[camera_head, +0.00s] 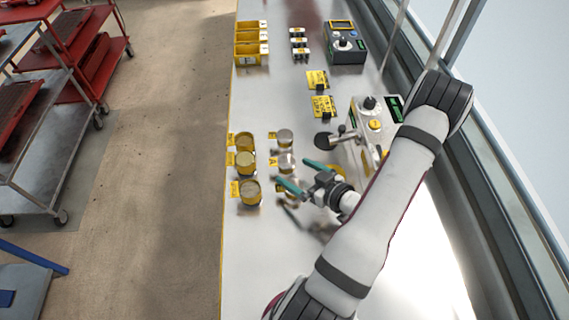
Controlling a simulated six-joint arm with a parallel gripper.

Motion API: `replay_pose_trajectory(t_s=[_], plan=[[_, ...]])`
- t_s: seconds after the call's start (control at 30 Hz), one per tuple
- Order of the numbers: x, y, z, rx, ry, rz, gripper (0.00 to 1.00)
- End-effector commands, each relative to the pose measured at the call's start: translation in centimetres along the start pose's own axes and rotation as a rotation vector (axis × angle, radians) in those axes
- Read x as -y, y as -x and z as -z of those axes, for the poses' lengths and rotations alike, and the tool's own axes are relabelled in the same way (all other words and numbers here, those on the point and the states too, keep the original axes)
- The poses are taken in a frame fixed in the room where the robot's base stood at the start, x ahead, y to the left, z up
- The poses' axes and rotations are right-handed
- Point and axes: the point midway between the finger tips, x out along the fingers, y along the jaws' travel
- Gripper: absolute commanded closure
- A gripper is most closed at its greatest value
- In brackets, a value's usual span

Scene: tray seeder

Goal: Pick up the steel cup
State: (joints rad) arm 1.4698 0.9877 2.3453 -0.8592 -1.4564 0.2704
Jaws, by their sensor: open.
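Small round metal cups stand in two columns on the bench. The right column holds silvery steel cups: one at the back (285,137) and one in front of it (285,162). Something lower in that column is partly hidden behind my gripper. My gripper (304,177) has two teal fingers spread open, pointing left. It is just to the right of and nearer than the second steel cup, with nothing seen between its fingers. I cannot tell whether a finger touches a cup.
The left column has yellowish-topped cups (250,192) beside yellow labels. A grey machine with a dark knob (370,103) stands behind my arm. Yellow bins (250,48) and a control box (345,45) are at the back. The bench's front left (245,265) is clear.

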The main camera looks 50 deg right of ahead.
Motion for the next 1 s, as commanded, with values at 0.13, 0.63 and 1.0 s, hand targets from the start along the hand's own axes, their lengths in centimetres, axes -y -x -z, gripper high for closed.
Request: replay_pose_trajectory(t_s=[0.13, 0.63, 1.0], plan=[[0.0, -1.4, 0.0, 0.001, 0.0, 0.001, 0.0], [-0.4, -6.6, 0.3, 0.001, 0.0, -0.001, 0.0], [-0.4, -6.5, 0.3, 0.001, 0.001, -0.001, 0.61]])
